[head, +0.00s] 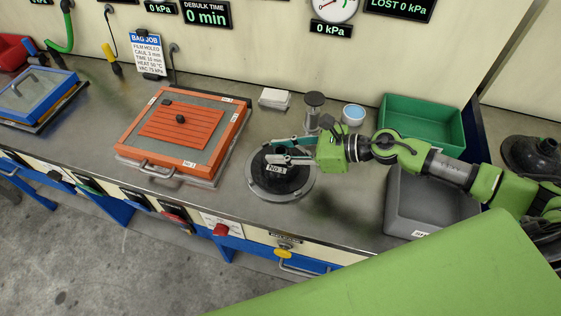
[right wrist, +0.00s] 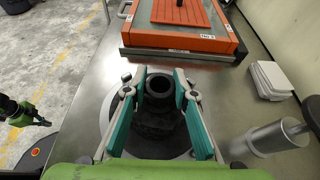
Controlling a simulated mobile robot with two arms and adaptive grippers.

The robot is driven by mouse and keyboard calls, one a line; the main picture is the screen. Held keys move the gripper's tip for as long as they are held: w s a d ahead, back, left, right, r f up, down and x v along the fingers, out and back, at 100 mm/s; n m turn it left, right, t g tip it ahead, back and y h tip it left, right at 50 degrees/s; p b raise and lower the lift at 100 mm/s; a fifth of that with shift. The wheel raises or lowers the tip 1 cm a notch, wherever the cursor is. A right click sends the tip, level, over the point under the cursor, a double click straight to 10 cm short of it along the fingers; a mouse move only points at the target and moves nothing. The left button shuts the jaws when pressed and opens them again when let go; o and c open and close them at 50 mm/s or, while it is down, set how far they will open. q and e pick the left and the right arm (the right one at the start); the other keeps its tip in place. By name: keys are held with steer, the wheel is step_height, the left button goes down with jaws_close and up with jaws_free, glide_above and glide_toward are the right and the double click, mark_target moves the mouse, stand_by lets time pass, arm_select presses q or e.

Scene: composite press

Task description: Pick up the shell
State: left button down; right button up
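A green and black gripper (right wrist: 22,113), seemingly my left, shows small at the left edge there.
An orange framed press tray (head: 210,98) lies left of the plate. A metal cylinder (head: 314,112), a blue-topped tub (head: 353,115) and white pads (head: 274,98) stand behind. A green bin (head: 440,104) and grey bin (head: 405,212) are to the right.

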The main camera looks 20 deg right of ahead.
mark_target(281, 152)
jaws_close()
steer(key=shift+r+p, duration=0.4)
steer(key=shift+r, duration=0.1)
steer(key=r+p, duration=0.3)
steer(key=shift+s+r, duration=0.3)
steer(key=s+r+p, duration=0.2)
steer(key=s+r, duration=0.2)
steer(key=s, duration=0.2)
steer(key=s+a+r+p, duration=0.1)
steer(key=s+r+p, duration=0.1)
steer(key=s+r, duration=0.2)
steer(key=shift+s+r+p, duration=0.25)
steer(key=shift+s+p, duration=0.1)
steer(key=shift+s, duration=1.3)
